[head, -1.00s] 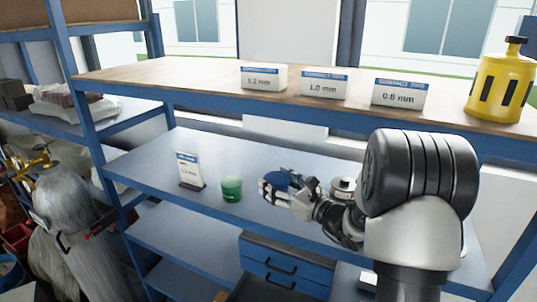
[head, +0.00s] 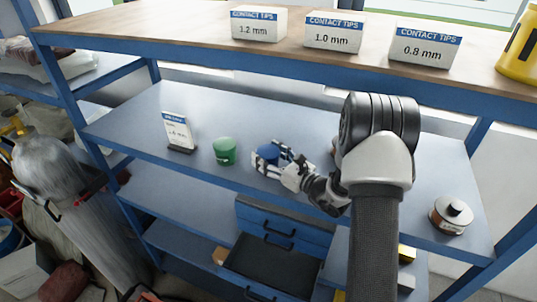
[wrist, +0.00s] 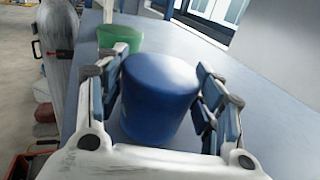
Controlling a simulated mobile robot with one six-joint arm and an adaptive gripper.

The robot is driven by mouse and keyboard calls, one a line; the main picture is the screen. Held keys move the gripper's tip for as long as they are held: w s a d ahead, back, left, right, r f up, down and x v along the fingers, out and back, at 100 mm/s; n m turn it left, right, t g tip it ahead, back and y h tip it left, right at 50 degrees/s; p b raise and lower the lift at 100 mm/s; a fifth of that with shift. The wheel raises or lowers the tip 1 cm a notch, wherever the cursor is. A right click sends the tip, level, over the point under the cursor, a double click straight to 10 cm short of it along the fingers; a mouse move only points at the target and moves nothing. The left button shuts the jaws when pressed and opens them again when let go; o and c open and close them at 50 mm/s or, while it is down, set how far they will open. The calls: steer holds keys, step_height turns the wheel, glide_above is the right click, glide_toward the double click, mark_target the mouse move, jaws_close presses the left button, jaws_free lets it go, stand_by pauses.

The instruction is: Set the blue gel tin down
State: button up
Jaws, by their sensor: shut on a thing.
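The blue gel tin (head: 267,152) is between the fingers of my gripper (head: 269,164) on the middle blue shelf, to the right of a green tin (head: 224,151). In the wrist view the blue tin (wrist: 158,98) stands upright between the finger pads of my gripper (wrist: 165,100), which is shut on it. The green tin (wrist: 120,38) shows beyond it to the left. The tin's base is partly hidden by my gripper, so I cannot tell whether it touches the shelf (head: 130,128).
A small sign (head: 178,132) stands left of the green tin. Boxes of contact tips (head: 334,31) sit on the top shelf (head: 150,30). An open drawer (head: 270,262) is below.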

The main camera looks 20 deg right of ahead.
steer(key=shift+w+f, duration=0.15)
steer(key=shift+w, duration=0.15)
steer(key=shift+s, duration=0.15)
steer(key=o, duration=1.4)
steer(key=shift+f, duration=0.1)
